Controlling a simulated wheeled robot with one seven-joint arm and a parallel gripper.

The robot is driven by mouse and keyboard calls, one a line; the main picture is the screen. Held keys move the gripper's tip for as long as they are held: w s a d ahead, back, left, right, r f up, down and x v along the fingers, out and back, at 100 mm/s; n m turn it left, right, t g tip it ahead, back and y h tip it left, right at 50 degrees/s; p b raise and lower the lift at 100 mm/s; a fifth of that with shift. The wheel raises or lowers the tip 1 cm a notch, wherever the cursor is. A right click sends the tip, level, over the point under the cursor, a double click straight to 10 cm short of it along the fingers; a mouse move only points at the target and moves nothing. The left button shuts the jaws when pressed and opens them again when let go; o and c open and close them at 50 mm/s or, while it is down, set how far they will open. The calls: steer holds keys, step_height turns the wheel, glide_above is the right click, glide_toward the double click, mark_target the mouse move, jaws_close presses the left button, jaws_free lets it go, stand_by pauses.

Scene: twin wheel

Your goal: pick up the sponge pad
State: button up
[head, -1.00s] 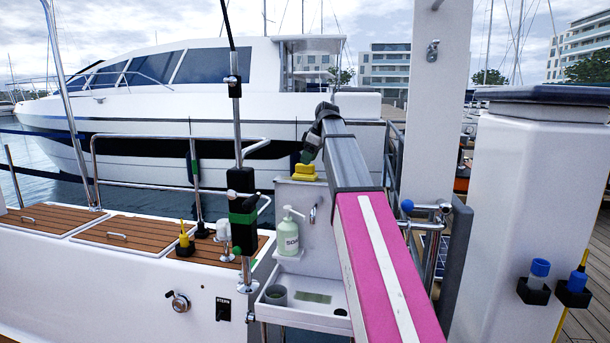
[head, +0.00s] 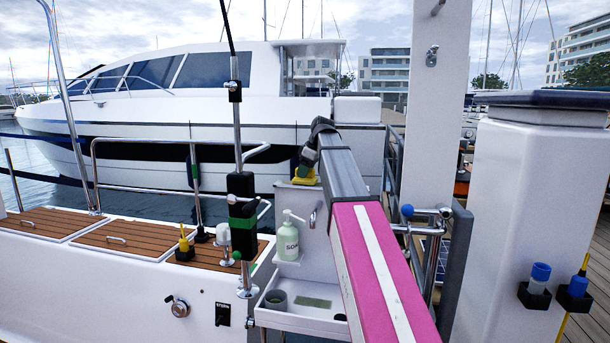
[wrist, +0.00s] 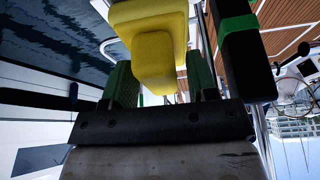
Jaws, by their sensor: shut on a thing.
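The sponge pad (head: 304,178) is a yellow, stepped block at the top edge of a white washstand panel in the head view. It fills the upper middle of the wrist view (wrist: 152,45). My gripper (head: 306,166) is at the top of the pad. In the wrist view its green fingers (wrist: 160,82) stand on either side of the pad's narrower yellow part, shut on it. The contact faces are partly hidden. I cannot tell whether the pad is clear of the panel.
A black and green post clamp (head: 242,212) is close on the left. A white pillar (head: 436,110) rises on the right.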

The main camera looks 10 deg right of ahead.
steer(key=shift+r, duration=0.65)
step_height(320, 180, up, 3)
steer(key=shift+w+f, duration=0.1)
steer(key=s+a+r, duration=0.2)
steer(key=a+r, duration=0.4)
steer(key=a, duration=0.5)
steer(key=shift+s+a+r, duration=0.15)
steer(key=shift+a+r, duration=0.1)
steer(key=shift+r, duration=0.15)
steer(key=shift+o, duration=0.5)
steer(key=shift+f, duration=0.1)
